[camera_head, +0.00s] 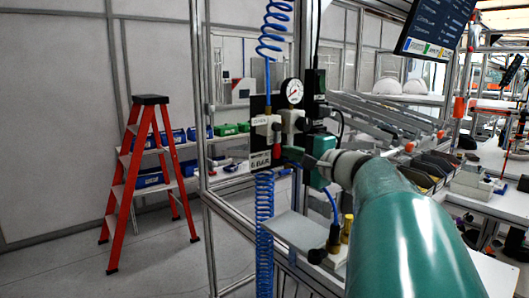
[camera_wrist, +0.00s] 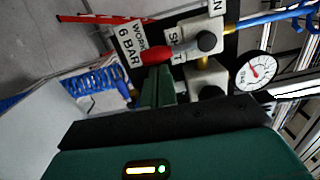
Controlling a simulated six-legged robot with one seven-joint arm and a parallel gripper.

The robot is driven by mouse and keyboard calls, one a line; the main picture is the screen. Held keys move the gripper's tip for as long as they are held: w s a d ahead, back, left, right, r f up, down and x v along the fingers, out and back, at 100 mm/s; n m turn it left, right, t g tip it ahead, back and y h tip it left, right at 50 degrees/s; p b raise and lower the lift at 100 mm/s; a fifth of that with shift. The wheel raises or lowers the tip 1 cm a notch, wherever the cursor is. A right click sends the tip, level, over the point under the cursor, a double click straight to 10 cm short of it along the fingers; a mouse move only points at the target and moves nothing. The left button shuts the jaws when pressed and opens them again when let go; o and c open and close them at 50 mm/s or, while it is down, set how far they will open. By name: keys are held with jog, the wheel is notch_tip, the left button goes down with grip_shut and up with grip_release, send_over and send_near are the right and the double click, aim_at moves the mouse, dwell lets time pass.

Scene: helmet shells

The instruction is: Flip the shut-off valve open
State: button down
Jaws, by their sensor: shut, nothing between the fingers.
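The shut-off valve sits on a dark panel in the head view, with its red lever (camera_head: 277,151) hanging down. In the wrist view the lever's red grip (camera_wrist: 156,55) runs from a dark round pivot (camera_wrist: 207,41) across the SHUT label (camera_wrist: 174,46) toward a "WORK 6 BAR" plate (camera_wrist: 130,50). Part of an upper label ending in N (camera_wrist: 217,7) shows at the top edge. My gripper (camera_head: 288,154) is at the lever's right side; its green fingers (camera_wrist: 158,72) are shut with their tips close by the red grip. I cannot tell whether they touch it.
A round pressure gauge (camera_head: 292,91) sits above right of the valve, and it also shows in the wrist view (camera_wrist: 257,71). Blue coiled hoses (camera_head: 265,215) hang above and below. A metal frame post (camera_head: 199,120) stands left. A red stepladder (camera_head: 146,170) stands farther back.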

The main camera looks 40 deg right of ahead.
aim_at(275, 155)
jog(key=shift+a+f+m, duration=0.1)
jog(key=shift+a+m, duration=0.15)
jog(key=shift+m, duration=0.25)
jog(key=a+m, duration=0.1)
jog(key=m, duration=0.1)
jog(key=a+m, duration=0.1)
jog(key=m, duration=0.1)
jog(key=shift+a+f, duration=0.1)
jog(key=shift+a, duration=0.1)
jog(key=a+m, duration=0.1)
jog(key=m, duration=0.1)
jog(key=a+m, duration=0.1)
jog(key=m, duration=0.1)
jog(key=shift+a+r+m, duration=0.15)
jog(key=shift+r+m, duration=0.2)
jog(key=shift+m, duration=0.05)
jog(key=a+r+m, duration=0.1)
jog(key=m, duration=0.1)
jog(key=a+r+m, duration=0.1)
jog(key=m, duration=0.1)
jog(key=r+m, duration=0.1)
jog(key=m, duration=0.2)
jog(key=shift+s+a+r+t+h, duration=0.1)
jog(key=shift+s+a+t+h, duration=0.05)
jog(key=shift+a+t+h, duration=0.2)
jog(key=shift+a+r, duration=0.1)
